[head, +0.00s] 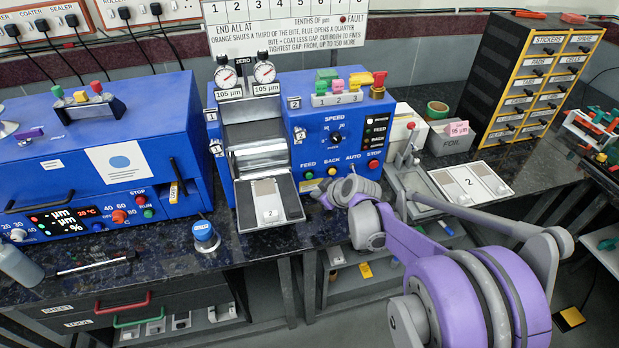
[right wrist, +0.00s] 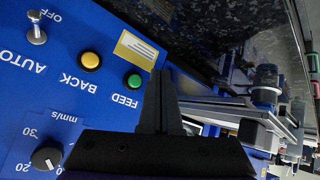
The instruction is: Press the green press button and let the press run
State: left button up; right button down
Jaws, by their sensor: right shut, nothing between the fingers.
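The blue roller press (head: 285,125) stands on the dark bench, with FEED, BACK, AUTO and STOP controls on its front. Its green FEED button (head: 308,175) is at the lower left of that row; it also shows in the right wrist view (right wrist: 134,81). My right gripper (head: 324,199) is shut and empty, just below and right of the FEED button. In the right wrist view its fingers (right wrist: 160,80) are beside the button; whether they touch cannot be told. A tray with a plate marked 2 (head: 268,202) sits in front of the rollers. My left gripper is out of view.
The yellow BACK button (right wrist: 90,61) and a metal AUTO toggle (right wrist: 37,28) are close to the green one. A red STOP button (head: 374,164) is farther right. A blue-lidded jar (head: 205,236) stands left of the tray.

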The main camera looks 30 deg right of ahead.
aim_at(309, 176)
jog(key=shift+w+d, duration=0.25)
jog(key=shift+w, duration=0.75)
jog(key=shift+w+d, duration=0.2)
jog(key=shift+w, duration=0.8)
dwell(0.5)
jog(key=shift+w+d, duration=0.15)
jog(key=shift+w, duration=0.25)
